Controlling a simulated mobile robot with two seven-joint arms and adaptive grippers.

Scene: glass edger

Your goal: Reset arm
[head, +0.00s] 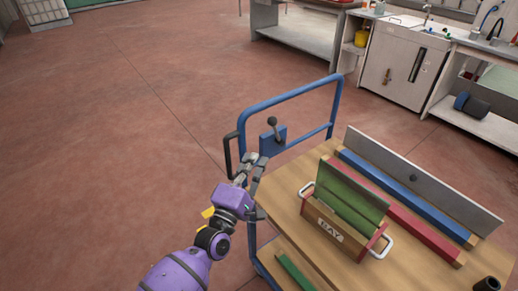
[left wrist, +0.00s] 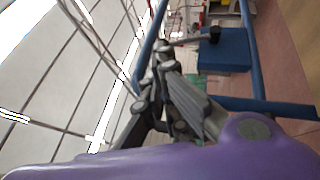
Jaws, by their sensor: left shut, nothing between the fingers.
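My left gripper (head: 250,167) is shut and empty in the head view. It is in front of the blue frame of the cart handle (head: 290,97), close to a blue plate with a dark lever knob (head: 272,141). I cannot tell whether the gripper touches the frame. In the left wrist view the dark fingers (left wrist: 163,75) are together, with the blue plate (left wrist: 225,50) beyond them. My purple left arm (head: 178,272) reaches in from the lower left. My right gripper is not in view.
The wooden cart top (head: 408,262) carries a tray labelled BAY (head: 330,231) with green panels, a red bar (head: 412,222), a blue bar (head: 400,196) and a grey upright plate (head: 420,180). A white cabinet (head: 400,66) and benches stand behind. The red floor (head: 120,130) is clear at left.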

